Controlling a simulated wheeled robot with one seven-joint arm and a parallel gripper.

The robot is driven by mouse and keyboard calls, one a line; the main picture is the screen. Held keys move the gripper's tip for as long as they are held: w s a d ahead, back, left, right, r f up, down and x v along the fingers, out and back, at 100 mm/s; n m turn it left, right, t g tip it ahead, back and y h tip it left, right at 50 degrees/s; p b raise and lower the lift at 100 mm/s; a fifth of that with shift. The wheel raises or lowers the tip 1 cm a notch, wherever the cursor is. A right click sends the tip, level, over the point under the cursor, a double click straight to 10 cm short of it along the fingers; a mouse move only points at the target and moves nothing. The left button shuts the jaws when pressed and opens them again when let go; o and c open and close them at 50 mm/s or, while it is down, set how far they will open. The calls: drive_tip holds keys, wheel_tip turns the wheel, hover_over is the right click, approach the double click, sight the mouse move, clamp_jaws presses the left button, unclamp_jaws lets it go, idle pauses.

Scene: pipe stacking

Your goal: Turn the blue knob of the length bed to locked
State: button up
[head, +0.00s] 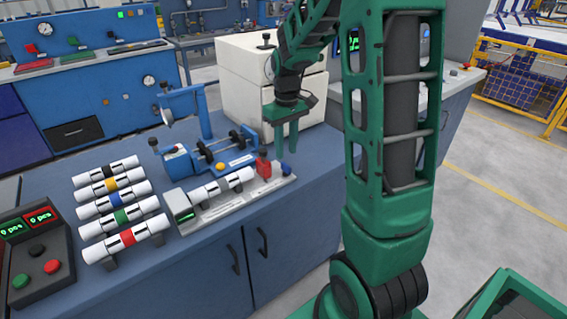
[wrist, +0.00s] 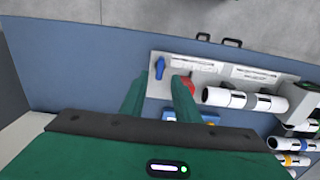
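The length bed (head: 220,204) is a pale grey strip on the blue bench top, with a white pipe (head: 222,187) lying along it. Its blue knob (head: 286,169) sits at the right end, beside a red block (head: 263,164). In the wrist view the blue knob (wrist: 159,68) looks elongated, its handle lying roughly across the bed. My gripper (head: 287,172) is open and empty, pointing down above that end of the bed. In the wrist view my gripper's fingers (wrist: 158,82) are spread, with the knob just beyond and between their tips, apparently untouched.
A blue fixture with a yellow button (head: 220,166) stands behind the bed. Several white pipes with coloured bands (head: 113,204) lie on a rack to the left. A control box (head: 36,254) is at the far left. A white cabinet (head: 240,85) stands behind my gripper.

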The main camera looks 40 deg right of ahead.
sight(286, 165)
wheel_tip(286, 165, down, 6)
drive_tip(key=shift+r, duration=0.15)
idle(0.3)
clamp_jaws()
